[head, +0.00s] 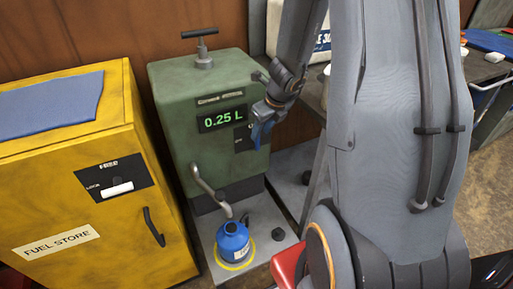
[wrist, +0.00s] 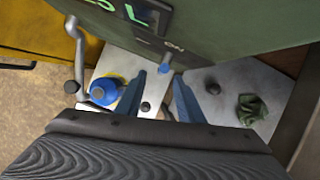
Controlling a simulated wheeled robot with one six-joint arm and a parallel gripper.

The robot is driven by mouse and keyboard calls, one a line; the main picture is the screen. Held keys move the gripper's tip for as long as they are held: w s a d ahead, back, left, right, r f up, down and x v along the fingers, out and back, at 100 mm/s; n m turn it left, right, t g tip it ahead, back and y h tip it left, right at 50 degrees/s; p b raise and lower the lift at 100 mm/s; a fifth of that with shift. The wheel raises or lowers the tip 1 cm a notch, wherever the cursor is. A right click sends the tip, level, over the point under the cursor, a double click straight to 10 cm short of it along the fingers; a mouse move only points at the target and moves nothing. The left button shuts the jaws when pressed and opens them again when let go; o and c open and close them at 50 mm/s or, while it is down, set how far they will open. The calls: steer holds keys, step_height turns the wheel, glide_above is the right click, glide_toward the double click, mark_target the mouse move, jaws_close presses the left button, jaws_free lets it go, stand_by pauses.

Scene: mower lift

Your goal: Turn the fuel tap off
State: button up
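The green fuel pump (head: 205,140) stands at the centre of the head view, its display reading 0.25 L. In the wrist view the tap (wrist: 166,61) is a small blue piece on the pump's front, by an "ON" label. My gripper (head: 262,128) is at the right of the pump's front; its blue fingers (wrist: 159,80) are apart and empty in the wrist view. The tap shows between and just beyond the fingertips; I cannot tell if they touch it. In the head view my gripper hides the tap. A blue fuel can (head: 233,240) stands below the metal spout (head: 208,188).
The yellow fuel store cabinet (head: 150,200) with a blue cloth (head: 50,104) on top stands left. A black cap (head: 278,234) lies beside the can on the grey base. A crumpled green cloth (wrist: 251,109) lies right in the wrist view. A table (head: 480,66) stands behind my arm.

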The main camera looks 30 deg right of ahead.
mark_target(259, 138)
steer(key=shift+w+d+f+m, duration=0.2)
steer(key=shift+d+f+m, duration=0.05)
steer(key=shift+f+m, duration=0.15)
steer(key=shift+w+f+b, duration=0.15)
steer(key=shift+f+b, duration=0.15)
steer(key=b+x, duration=0.3)
steer(key=x, duration=0.3)
steer(key=shift+w+f+b, duration=0.15)
steer(key=shift+f+b, duration=0.2)
steer(key=shift+c, duration=0.4)
jaws_close()
